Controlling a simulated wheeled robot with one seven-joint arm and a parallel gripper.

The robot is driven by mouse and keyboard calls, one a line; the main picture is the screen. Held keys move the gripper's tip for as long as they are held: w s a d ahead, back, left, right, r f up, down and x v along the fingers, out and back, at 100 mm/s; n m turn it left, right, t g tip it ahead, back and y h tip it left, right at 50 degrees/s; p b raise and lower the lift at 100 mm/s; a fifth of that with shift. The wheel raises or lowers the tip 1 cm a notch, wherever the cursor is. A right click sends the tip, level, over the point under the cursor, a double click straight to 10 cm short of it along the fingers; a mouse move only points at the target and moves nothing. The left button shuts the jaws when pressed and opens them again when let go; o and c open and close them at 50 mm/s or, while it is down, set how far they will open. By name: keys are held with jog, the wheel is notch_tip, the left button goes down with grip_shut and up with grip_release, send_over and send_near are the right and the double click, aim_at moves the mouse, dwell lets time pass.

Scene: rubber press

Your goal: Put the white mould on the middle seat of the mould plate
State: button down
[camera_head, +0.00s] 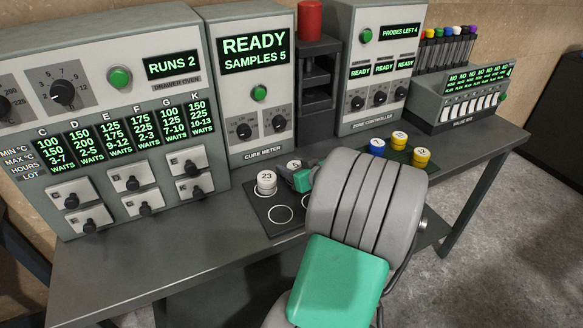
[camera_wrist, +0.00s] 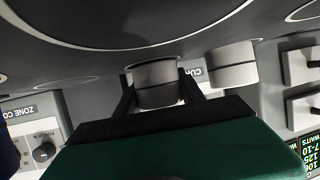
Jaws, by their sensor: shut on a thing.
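My gripper (camera_head: 297,174) is shut on a white mould (camera_head: 293,164) at the back of the dark mould plate (camera_head: 262,207). In the wrist view the two dark fingers (camera_wrist: 158,92) stand on either side of this mould (camera_wrist: 155,72). It looks upright and at or very close to the plate surface; whether it touches cannot be told. A second white mould (camera_head: 267,182), marked 23, stands on the plate to its left, and it also shows in the wrist view (camera_wrist: 232,65), apart from the held one. Ringed seats show on the plate; my arm hides part of its right side.
A green mat (camera_head: 398,154) with blue and yellow moulds lies to the right. The cure meter (camera_head: 262,130), a dark press (camera_head: 317,85) and the zone controller (camera_head: 372,125) stand close behind the plate. The drawer oven (camera_head: 100,135) is at left. The bench front left (camera_head: 150,265) is clear.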

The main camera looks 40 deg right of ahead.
jog(key=shift+s+a+f+b, duration=0.1)
jog(key=shift+f+b, duration=0.15)
jog(key=shift+f, duration=0.15)
jog(key=shift+s+a+f+b, duration=0.1)
jog(key=shift+f+b, duration=0.1)
jog(key=shift+f, duration=0.2)
jog(key=c, duration=0.7)
grip_release()
jog(key=shift+f, duration=0.2)
jog(key=shift+r+p, duration=0.3)
jog(key=v, duration=0.4)
jog(key=r+v, duration=0.1)
jog(key=v, duration=0.7)
jog(key=shift+w+d+r, duration=0.15)
jog(key=shift+w+r, duration=0.05)
jog(key=shift+r, duration=0.05)
